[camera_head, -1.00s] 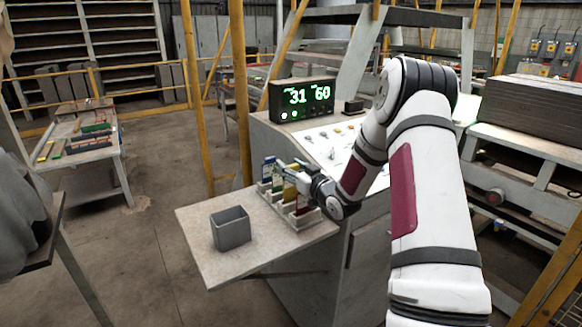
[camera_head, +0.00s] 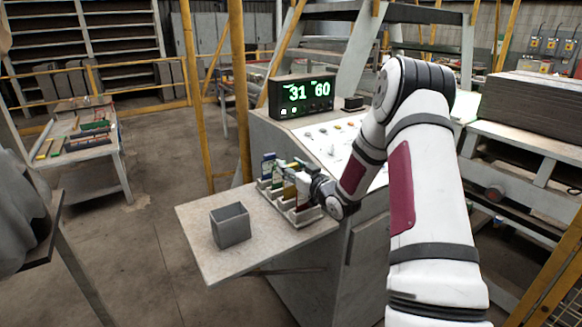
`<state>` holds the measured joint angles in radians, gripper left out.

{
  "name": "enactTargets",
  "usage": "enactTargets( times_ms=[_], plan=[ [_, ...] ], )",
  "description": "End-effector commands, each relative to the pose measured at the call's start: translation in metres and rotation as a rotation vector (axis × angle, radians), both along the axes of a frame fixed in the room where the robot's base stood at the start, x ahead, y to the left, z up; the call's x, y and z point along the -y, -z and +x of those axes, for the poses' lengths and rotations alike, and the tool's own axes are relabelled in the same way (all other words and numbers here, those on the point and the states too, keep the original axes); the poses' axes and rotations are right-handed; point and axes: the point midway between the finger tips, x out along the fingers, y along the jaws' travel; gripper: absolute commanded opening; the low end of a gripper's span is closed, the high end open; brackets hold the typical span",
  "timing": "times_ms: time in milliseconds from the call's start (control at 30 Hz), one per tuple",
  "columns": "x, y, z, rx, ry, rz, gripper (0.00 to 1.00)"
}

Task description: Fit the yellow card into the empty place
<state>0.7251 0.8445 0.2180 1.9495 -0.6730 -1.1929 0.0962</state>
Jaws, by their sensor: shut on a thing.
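A pale slotted rack (camera_head: 299,218) stands on the light shelf at the front of the console. My gripper (camera_head: 287,169) reaches in from the right at the height of the card tops. It is shut on what seems to be the yellow card, which is small and mostly hidden by the fingers. I cannot tell whether that card's lower edge is in a slot.
An open grey box (camera_head: 230,226) stands on the shelf (camera_head: 200,245), left of the rack, with free room around it. A yellow post (camera_head: 240,100) rises behind the shelf.

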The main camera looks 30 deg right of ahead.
Motion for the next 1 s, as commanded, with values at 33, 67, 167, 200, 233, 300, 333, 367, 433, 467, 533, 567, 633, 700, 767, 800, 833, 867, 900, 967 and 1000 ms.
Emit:
enactTargets(
  times_ms=[33,67,167,200,233,300,333,367,433,467,533,567,633,700,767,800,833,867,900,967,1000],
  plan=[
    [0.0,0.004,-0.001,-0.009,0.0,0.004,0.13],
    [0.0,0.004,-0.001,-0.01,0.0,0.004,0.13],
    [-0.001,0.002,-0.001,-0.01,0.0,0.004,0.13],
    [-0.001,0.0,-0.001,-0.01,0.0,0.004,0.13],
    [-0.001,-0.001,-0.002,-0.01,0.0,0.004,0.13],
    [-0.001,-0.003,-0.002,-0.009,0.0,0.004,0.13],
    [-0.001,-0.004,-0.002,-0.008,0.0,0.003,0.13],
    [-0.001,-0.005,-0.002,-0.008,0.0,0.003,0.13],
    [-0.001,-0.008,-0.002,-0.007,0.0,0.003,0.13],
    [-0.001,-0.009,-0.002,-0.006,0.0,0.002,0.13],
    [-0.001,-0.011,-0.002,-0.005,0.0,0.002,0.13],
    [-0.001,-0.012,-0.002,-0.005,-0.001,0.002,0.13],
    [-0.001,-0.013,-0.002,-0.005,-0.001,0.002,0.13],
    [-0.001,-0.014,-0.001,-0.004,0.0,0.002,0.13],
    [-0.001,-0.014,-0.001,-0.004,0.0,0.002,0.13],
    [-0.001,-0.014,-0.001,-0.004,0.0,0.002,0.13],
    [-0.001,-0.014,-0.001,-0.004,0.0,0.002,0.13],
    [-0.001,-0.014,-0.001,-0.004,0.0,0.002,0.13],
    [-0.001,-0.014,-0.001,-0.004,0.0,0.002,0.13],
    [-0.001,-0.014,-0.001,-0.004,0.0,0.002,0.13],
    [-0.001,-0.014,-0.001,-0.004,0.0,0.002,0.13]
  ],
)
